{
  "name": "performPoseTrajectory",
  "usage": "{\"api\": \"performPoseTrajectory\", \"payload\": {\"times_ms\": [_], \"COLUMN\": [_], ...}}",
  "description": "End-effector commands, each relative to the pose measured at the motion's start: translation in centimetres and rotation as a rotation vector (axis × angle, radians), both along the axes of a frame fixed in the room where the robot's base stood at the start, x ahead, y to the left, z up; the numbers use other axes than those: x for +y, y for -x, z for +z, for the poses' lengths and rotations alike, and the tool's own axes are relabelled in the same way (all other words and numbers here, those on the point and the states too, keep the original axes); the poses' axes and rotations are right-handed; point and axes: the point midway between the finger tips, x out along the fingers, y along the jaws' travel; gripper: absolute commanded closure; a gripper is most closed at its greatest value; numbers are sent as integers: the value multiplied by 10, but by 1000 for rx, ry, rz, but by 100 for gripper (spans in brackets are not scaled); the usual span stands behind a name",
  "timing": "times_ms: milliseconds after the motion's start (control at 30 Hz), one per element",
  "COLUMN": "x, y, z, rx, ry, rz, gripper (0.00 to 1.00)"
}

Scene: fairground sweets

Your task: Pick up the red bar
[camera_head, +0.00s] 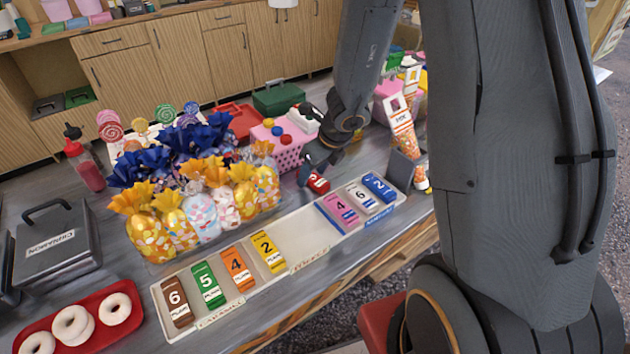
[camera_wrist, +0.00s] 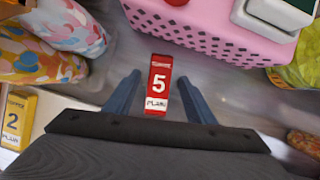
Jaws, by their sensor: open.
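The red bar (camera_wrist: 158,85) lies on the grey counter in the wrist view, marked with a white 5 and a white "PLAIN" band. My gripper (camera_wrist: 158,82) is open, with one blue-grey finger on each side of the bar and a gap to each. The fingers do not touch it. In the head view the red bar (camera_head: 318,182) shows just below my gripper (camera_head: 318,165), partly hidden by it.
A pink basket (camera_head: 285,150) stands close behind the bar. Bagged sweets (camera_head: 200,215) are to the left. A long white tray (camera_head: 310,255) in front holds several numbered bars, with an empty stretch in its middle. A dark upright block (camera_head: 402,170) stands to the right.

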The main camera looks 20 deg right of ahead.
Motion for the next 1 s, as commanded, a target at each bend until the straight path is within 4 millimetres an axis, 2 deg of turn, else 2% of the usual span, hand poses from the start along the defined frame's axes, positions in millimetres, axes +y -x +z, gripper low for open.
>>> {"api": "performPoseTrajectory", "payload": {"times_ms": [767,1000], "x": [-1,-1], "y": [0,0], "z": [-4,-3], "rx": [0,0], "ry": [0,0], "rz": [-1,-1], "gripper": [50,90]}}
